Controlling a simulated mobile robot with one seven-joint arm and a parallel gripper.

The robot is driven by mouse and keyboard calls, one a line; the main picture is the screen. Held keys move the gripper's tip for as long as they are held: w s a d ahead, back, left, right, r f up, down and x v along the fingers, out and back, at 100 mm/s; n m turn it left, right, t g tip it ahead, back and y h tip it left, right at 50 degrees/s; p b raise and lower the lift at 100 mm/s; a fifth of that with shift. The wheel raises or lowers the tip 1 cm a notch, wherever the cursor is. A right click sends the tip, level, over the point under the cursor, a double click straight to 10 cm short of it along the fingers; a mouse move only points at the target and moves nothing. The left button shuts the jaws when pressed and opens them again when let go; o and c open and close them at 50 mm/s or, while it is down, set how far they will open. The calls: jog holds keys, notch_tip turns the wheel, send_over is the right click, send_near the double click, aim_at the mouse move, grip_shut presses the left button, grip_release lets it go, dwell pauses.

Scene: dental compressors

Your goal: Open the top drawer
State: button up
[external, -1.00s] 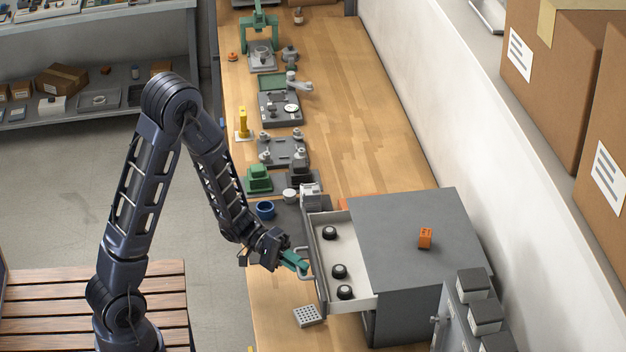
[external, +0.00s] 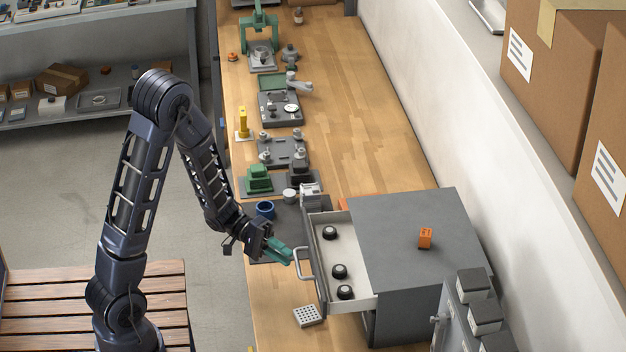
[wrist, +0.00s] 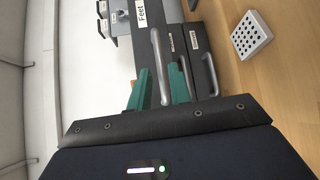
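The grey drawer cabinet (external: 410,235) stands on the wooden workbench. Its top drawer (external: 335,285) is pulled out to the left, showing a pale interior with black round parts (external: 339,271) inside. The drawer's metal handle (external: 303,264) is on its front; it also shows in the wrist view (wrist: 160,65).
A perforated grey block (external: 309,316) lies on the bench in front of the cabinet. A blue cup (external: 265,209) and green fixture (external: 259,178) stand behind my gripper. An orange block (external: 425,238) sits on the cabinet top. A lower handle (wrist: 180,78) shows in the wrist view.

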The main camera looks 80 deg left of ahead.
aim_at(297, 261)
jog(key=shift+v, duration=2.65)
jog(key=shift+o, duration=1.4)
jog(key=shift+f, duration=0.1)
notch_tip(297, 261, down, 6)
jog(key=w+m+g+h, duration=0.3)
jog(key=m+h, duration=0.2)
jog(key=m, duration=0.3)
jog(key=w+d+r+m, duration=0.1)
jog(key=d, duration=0.1)
jog(key=w+d+r+m+g+h, duration=0.1)
jog(key=w+d+r+m, duration=0.1)
jog(key=w+d+r+m+h, duration=0.1)
jog(key=d, duration=0.1)
jog(key=shift+w+d+r+m, duration=0.15)
jog(key=shift+d+r+m, duration=0.2)
jog(key=shift+m, duration=0.05)
jog(key=shift+c, duration=0.2)
grip_shut()
